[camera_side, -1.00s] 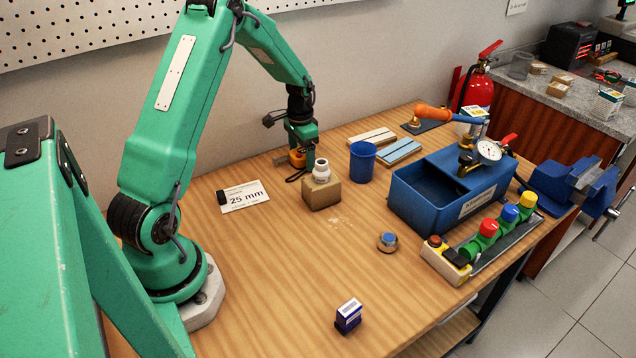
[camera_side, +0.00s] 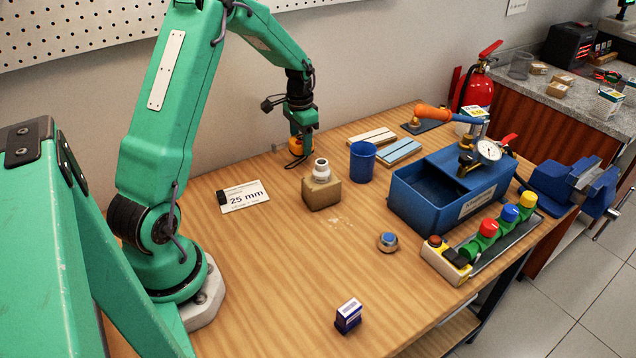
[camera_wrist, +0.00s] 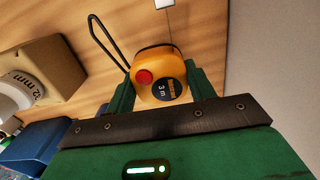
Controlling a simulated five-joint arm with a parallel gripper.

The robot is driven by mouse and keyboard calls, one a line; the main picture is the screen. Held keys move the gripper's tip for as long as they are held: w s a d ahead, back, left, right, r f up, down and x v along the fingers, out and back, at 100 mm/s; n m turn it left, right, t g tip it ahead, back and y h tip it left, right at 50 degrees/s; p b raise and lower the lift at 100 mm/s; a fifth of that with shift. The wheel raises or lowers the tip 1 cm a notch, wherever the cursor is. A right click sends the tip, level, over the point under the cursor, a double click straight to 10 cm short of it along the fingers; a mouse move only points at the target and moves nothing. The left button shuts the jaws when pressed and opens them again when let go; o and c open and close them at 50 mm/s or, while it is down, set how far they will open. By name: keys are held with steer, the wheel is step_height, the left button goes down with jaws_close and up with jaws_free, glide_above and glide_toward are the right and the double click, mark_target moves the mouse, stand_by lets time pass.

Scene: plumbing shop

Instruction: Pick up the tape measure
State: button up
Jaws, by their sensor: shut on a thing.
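The tape measure (camera_wrist: 155,77) is orange and black with a red button, a "3 m" label and a black wrist loop. In the wrist view it sits between the two green fingers of my gripper (camera_wrist: 160,88), which is shut on it. In the side view my gripper (camera_side: 299,137) holds the tape measure (camera_side: 297,146) above the back of the bench, with the loop hanging below. It looks clear of the wood in the side view. The gripper hides part of its body.
A tan block with a white fitting (camera_side: 322,190) stands just in front. A blue cup (camera_side: 362,162) is to the right, beyond it a blue test-pump tank (camera_side: 402,205). A "25 mm" card (camera_side: 243,197) lies to the left. The wall is close behind. The front middle bench is mostly clear.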

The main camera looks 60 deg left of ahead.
mark_target(301, 139)
steer(key=shift+r, duration=2.95)
